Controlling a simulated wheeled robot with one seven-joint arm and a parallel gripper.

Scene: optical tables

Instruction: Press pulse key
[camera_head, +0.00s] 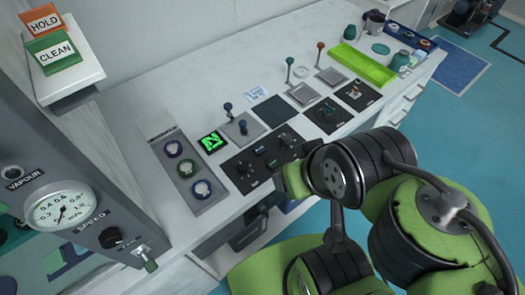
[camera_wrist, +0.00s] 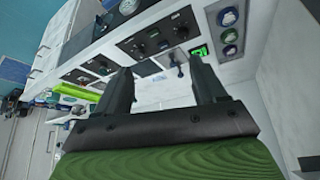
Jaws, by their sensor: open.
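No control is readable as the pulse key, so I cannot tell which it is. A black control panel (camera_head: 262,158) with several dark knobs lies on the bench, left of my arm; it also shows in the wrist view (camera_wrist: 150,36).
A grey panel with three round knobs (camera_head: 199,202) lies left of the display. Blue-knobbed levers (camera_head: 228,107), tall levers (camera_head: 319,47), a black panel (camera_head: 328,115) and a green tray (camera_head: 362,64) stand on the bench. A gauge cabinet (camera_head: 100,215) rises at left.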

